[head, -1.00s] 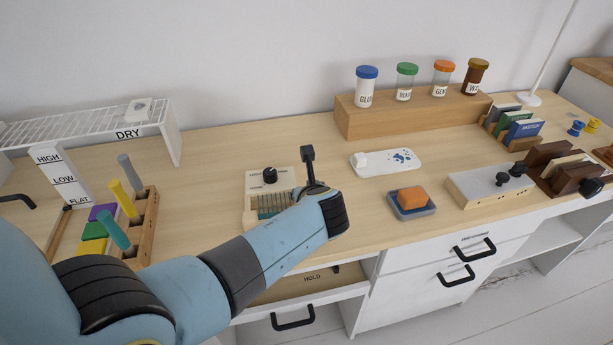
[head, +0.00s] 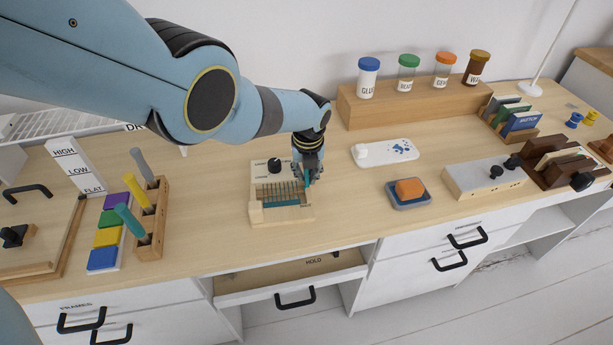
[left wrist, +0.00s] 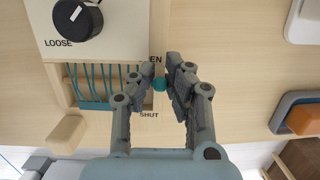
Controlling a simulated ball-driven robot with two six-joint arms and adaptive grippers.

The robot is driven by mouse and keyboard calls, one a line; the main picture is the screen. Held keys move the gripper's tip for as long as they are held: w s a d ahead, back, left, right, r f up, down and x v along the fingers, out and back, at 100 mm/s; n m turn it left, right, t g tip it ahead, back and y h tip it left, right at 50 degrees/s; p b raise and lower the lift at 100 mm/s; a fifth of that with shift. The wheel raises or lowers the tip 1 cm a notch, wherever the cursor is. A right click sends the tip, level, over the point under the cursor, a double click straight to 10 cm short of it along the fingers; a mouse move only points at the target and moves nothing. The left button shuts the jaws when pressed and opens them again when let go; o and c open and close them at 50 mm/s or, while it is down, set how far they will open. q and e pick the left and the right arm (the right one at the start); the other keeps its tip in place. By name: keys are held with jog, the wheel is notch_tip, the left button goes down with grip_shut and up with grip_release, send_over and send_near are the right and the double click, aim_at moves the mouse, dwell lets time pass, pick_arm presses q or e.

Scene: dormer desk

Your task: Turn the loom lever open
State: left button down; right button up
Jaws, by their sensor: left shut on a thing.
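The small loom (head: 282,213) sits on the desk, a pale wooden frame with teal threads and a black dial on top. It also fills the left of the left wrist view (left wrist: 110,45). The lever's round teal knob (left wrist: 160,85) is at the loom's right side, between the partly covered OPEN label and the SHUT label. My left gripper (left wrist: 161,80) is shut on this knob, one finger on each side. In the head view the left gripper (head: 309,172) points down at the loom's right edge. The lever's lower part is hidden. My right gripper is not in view.
An orange block on a blue-grey tray (head: 428,204) and a white plate (head: 372,160) lie to the right. A wooden rack of coloured pegs (head: 161,235) stands left. The desk around the loom is clear.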

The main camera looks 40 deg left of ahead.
pick_arm(q)
jog(key=shift+f+b, duration=0.15)
jog(key=shift+b, duration=0.15)
dwell(0.5)
jog(key=c, duration=1.4)
grip_release()
jog(key=shift+a, duration=0.1)
jog(key=shift+o, duration=0.2)
jog(key=shift+w+r, duration=0.15)
jog(key=shift+r, duration=0.05)
jog(key=shift+r, duration=0.45)
jog(key=shift+s+d+r, duration=0.1)
jog(key=shift+s+r, duration=0.05)
jog(key=shift+r, duration=0.9)
jog(key=shift+s+d+r, duration=0.1)
jog(key=shift+d+r, duration=0.05)
jog(key=shift+r, duration=0.85)
jog(key=shift+s+d+r, duration=0.1)
jog(key=shift+s+r, duration=0.05)
jog(key=shift+r, duration=0.9)
